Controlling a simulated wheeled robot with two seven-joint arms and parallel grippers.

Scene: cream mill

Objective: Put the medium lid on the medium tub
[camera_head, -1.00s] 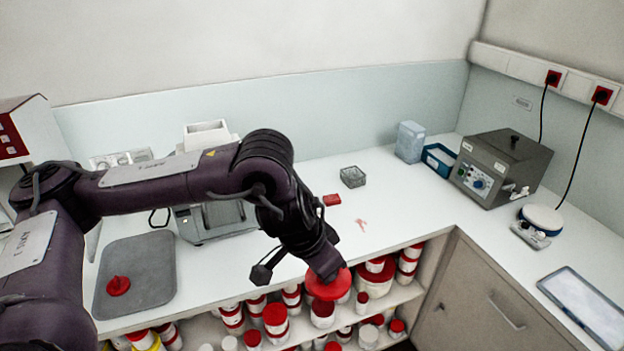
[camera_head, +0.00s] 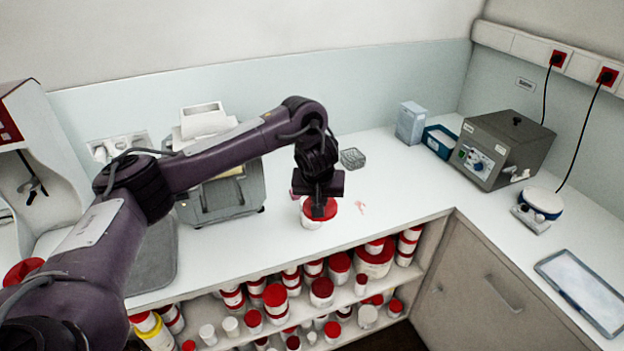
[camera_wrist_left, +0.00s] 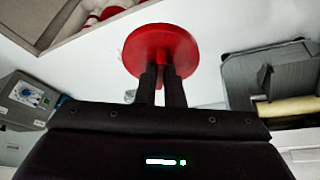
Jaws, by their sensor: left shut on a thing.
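My left gripper (camera_head: 319,208) points down over the counter, shut on the red medium lid (camera_head: 327,214). In the left wrist view the fingers (camera_wrist_left: 161,68) hold the middle of the lid, whose round red disc (camera_wrist_left: 160,44) shows beyond them. Directly under the lid in the head view is the white medium tub (camera_head: 311,223), upright on the counter. The lid covers its top; I cannot tell whether it is seated or just above the rim. The lid hides most of the tub in the wrist view. My right gripper is not in view.
A grey device (camera_head: 240,197) stands left of the tub and a wire basket (camera_head: 352,158) behind it. Below the counter's front edge, a shelf (camera_head: 352,293) holds several red-lidded tubs. The counter to the right (camera_head: 400,185) is clear.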

